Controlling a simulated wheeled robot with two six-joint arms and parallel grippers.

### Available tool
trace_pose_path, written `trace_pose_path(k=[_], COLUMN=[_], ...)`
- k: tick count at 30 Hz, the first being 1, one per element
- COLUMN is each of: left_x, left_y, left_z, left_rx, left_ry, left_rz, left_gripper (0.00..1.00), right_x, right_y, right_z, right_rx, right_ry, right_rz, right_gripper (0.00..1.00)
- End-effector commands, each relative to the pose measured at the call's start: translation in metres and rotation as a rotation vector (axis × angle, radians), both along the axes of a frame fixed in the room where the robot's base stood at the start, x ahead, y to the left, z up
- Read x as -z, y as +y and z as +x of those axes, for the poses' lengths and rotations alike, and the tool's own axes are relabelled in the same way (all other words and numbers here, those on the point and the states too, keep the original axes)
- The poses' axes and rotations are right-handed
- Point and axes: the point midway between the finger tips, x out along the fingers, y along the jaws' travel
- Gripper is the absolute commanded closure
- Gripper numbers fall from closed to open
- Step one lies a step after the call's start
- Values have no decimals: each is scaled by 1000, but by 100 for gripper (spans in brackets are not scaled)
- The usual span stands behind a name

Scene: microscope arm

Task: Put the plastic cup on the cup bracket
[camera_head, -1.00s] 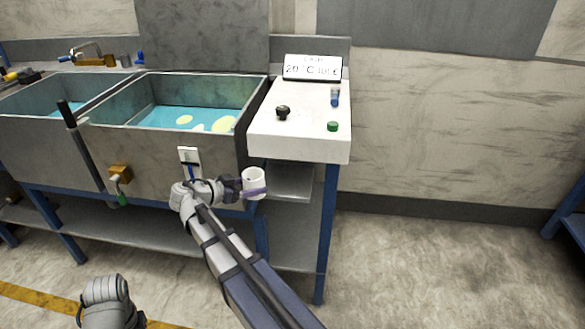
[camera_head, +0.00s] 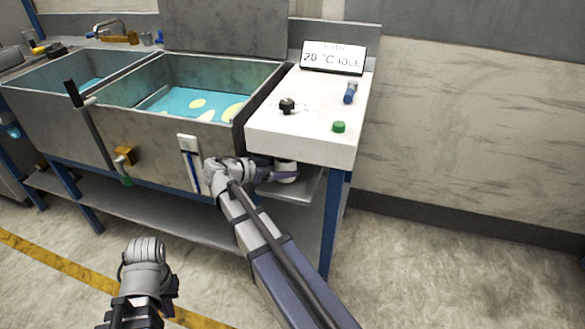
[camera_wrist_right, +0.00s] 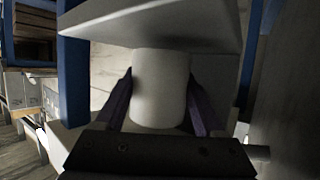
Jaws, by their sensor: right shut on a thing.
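A white plastic cup (camera_head: 286,171) is between the fingers of my right gripper (camera_head: 277,176), just under the front edge of the white control panel. In the right wrist view the cup (camera_wrist_right: 160,88) looks upright, with the dark purple fingers of my right gripper (camera_wrist_right: 160,105) pressed on its two sides. A grey shelf-like bracket (camera_head: 304,188) lies under the panel, below and beside the cup. Whether the cup touches it I cannot tell. My left gripper (camera_head: 146,275) is low at the front left, away from the cup; its fingertips are not clear.
The white panel (camera_head: 310,110) with a black knob (camera_head: 287,105), green button (camera_head: 339,127) and display (camera_head: 333,57) overhangs the cup. A metal sink (camera_head: 150,140) stands left of it. A blue leg (camera_head: 334,220) stands to the right. The floor at right is clear.

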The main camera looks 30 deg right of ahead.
Motion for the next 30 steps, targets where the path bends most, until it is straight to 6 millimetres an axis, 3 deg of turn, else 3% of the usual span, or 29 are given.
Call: trace_pose_path(k=[1,15,16,23,30], left_x=[11,16,14,13,13], left_y=[1,1,1,1,1], left_z=[0,0,0,0,0], left_rx=[0,0,0,0,0], left_ry=[0,-1,-1,-1,-1], left_rz=[1,3,3,3,3], left_gripper=[100,100,100,100,100], right_x=[11,16,14,13,13], right_y=[4,6,6,6,6], right_z=[0,-1,-1,-1,-1], right_rx=[-2,1,2,2,1], right_ry=[0,-1,0,0,-1], right_rz=[0,0,0,0,0], right_gripper=[86,86,26,0,0])
